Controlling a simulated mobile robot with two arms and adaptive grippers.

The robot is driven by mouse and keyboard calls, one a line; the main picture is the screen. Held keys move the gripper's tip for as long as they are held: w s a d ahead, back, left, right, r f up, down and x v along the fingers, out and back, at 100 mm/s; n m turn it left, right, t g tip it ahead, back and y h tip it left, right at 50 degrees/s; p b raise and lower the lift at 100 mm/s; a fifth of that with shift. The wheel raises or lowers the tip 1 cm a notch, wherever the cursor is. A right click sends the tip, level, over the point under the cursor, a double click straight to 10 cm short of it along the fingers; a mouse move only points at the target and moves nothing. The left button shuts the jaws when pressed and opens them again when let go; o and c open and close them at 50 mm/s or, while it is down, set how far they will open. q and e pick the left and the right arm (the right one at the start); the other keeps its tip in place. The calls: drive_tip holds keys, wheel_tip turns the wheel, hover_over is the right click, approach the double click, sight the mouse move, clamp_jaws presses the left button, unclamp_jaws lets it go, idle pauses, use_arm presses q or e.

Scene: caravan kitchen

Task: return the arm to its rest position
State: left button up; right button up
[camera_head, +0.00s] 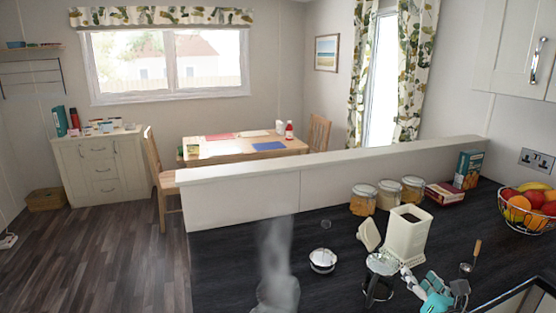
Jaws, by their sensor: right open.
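My right gripper (414,284), with teal and white parts, is at the bottom right of the head view over the dark counter (235,255). It is open, and nothing shows held in it. A silver metal pot or jug (381,268) stands just left of it; I cannot tell whether they touch. My right arm is mostly cut off by the bottom edge. My left gripper is not in view.
A cream bin (407,236) stands behind the gripper, its lid (368,235) beside it. Glass jars (363,200), a fruit basket (528,210) and a wooden-handled utensil (471,258) are around. A silver lidded item (322,261) and pale vapour (277,255) are left.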

drive_tip(key=s+a+f+m+g+h, duration=0.1)
drive_tip(key=s+a+f+m+g, duration=0.25)
drive_tip(key=s+f+m, duration=0.4)
drive_tip(key=s+a+f+m+g, duration=0.35)
drive_tip(key=s+f+m, duration=0.25)
drive_tip(key=m, duration=0.2)
drive_tip(key=s+a+f+m+g+y, duration=0.1)
drive_tip(key=s+a+f+m+g, duration=0.15)
drive_tip(key=s+m, duration=0.6)
drive_tip(key=s+a+f+m+g, duration=0.25)
drive_tip(key=s+f+m, duration=0.2)
drive_tip(key=s, duration=0.65)
wheel_tip(320, 180, down, 27)
drive_tip(key=s+g, duration=0.2)
drive_tip(key=s+d+f+g, duration=0.1)
drive_tip(key=s+d+f, duration=0.2)
drive_tip(key=s+f, duration=1.2)
drive_tip(key=shift+s+d, duration=0.35)
drive_tip(key=shift+d, duration=0.05)
